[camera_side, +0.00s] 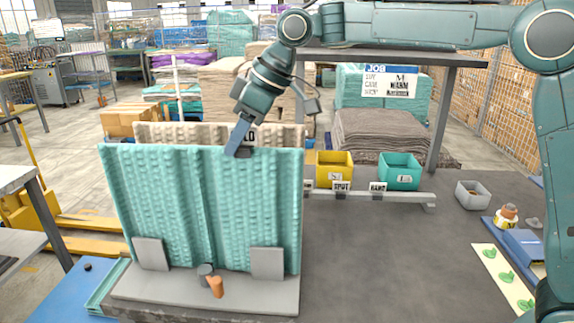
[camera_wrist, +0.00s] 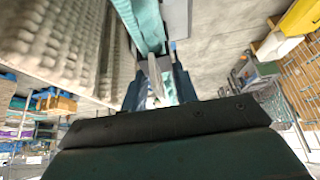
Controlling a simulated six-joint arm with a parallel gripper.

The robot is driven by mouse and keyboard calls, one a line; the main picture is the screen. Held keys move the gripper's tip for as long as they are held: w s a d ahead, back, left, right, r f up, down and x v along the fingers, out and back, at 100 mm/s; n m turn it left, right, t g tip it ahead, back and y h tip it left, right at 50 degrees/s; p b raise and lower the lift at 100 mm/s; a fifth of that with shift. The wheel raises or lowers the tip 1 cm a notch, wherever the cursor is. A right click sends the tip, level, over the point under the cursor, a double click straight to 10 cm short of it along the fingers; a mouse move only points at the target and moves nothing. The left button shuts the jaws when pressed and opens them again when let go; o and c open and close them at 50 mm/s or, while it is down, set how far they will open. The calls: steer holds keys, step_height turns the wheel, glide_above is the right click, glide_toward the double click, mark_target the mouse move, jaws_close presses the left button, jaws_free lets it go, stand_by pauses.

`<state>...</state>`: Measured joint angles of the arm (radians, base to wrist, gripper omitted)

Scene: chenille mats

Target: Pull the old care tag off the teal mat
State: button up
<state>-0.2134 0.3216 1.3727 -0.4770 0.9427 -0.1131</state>
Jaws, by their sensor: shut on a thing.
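The teal mat (camera_side: 205,210) stands upright in a grey holder (camera_side: 210,290) at the left of the side view, with its ribbed face toward the camera. The old care tag (camera_side: 249,137) is a pale label at the mat's top edge, with part of its dark lettering showing. My gripper (camera_side: 236,151) reaches down from above to this edge and is shut on the tag, covering part of it. In the wrist view, my gripper (camera_wrist: 157,88) has a pale piece between its fingers, close to the teal mat's edge (camera_wrist: 146,22).
A beige mat (camera_side: 165,132) stands just behind the teal one. Two grey plates (camera_side: 267,263) brace the teal mat's foot. A yellow bin (camera_side: 334,170) and a teal bin (camera_side: 399,171) stand behind, to the right.

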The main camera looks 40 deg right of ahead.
steer(key=shift+r, duration=1.75)
stand_by(1.9)
